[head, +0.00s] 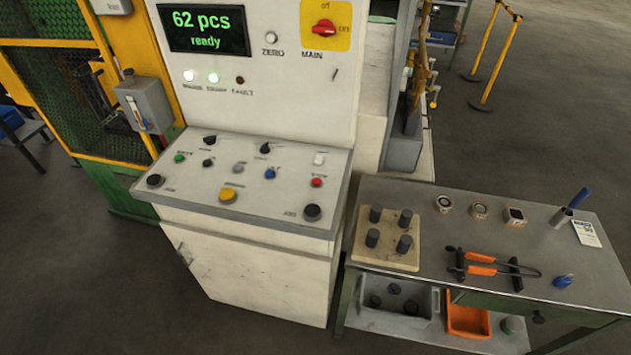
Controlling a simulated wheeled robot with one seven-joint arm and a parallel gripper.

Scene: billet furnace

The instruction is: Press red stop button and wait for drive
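The red button (317,182) is at the right side of the sloped console panel (225,215), below a white knob. A display (207,30) on the upright panel above reads "62 pcs ready". A red rotary MAIN switch (325,28) sits on a yellow plate at the upper right. My gripper is not in view, and nothing covers the red button.
Near the red button are a blue button (270,174), a yellow button (228,195) and black buttons (312,212). A workbench (440,215) with gauges and orange-handled tongs (490,264) stands at the right. A yellow-framed mesh guard (75,85) is at the left.

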